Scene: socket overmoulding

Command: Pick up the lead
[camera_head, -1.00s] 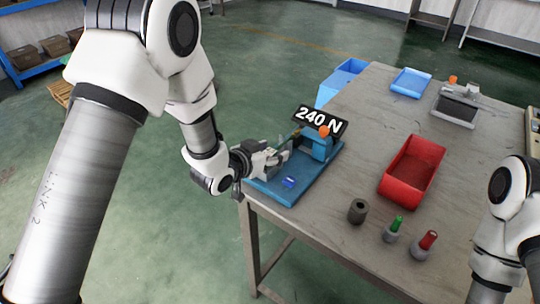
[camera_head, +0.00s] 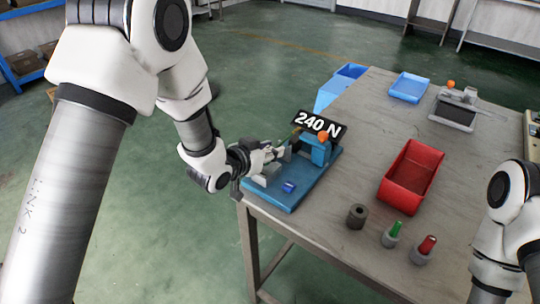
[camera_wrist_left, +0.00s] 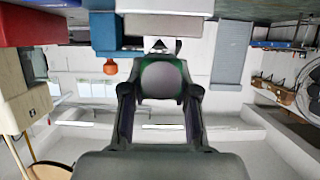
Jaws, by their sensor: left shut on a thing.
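My left gripper (camera_head: 272,157) is at the left side of a blue bench fixture (camera_head: 289,196) marked 240 N, at the table's corner. In the left wrist view its two dark fingers (camera_wrist_left: 160,100) are shut on a rounded grey piece with a dark green rim (camera_wrist_left: 161,80), which I take to be the lead. In the head view only a thin green strip (camera_head: 291,137) shows beside the gripper; the rest of the lead is hidden. My right arm comes in at the right edge, but its gripper is out of view.
The fixture has an orange knob (camera_head: 323,136) and a small blue piece (camera_head: 289,187) on its base. A red bin (camera_head: 411,178), a grey cylinder (camera_head: 356,216), a green-topped piece (camera_head: 391,236) and a red-topped piece (camera_head: 423,250) stand on the table.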

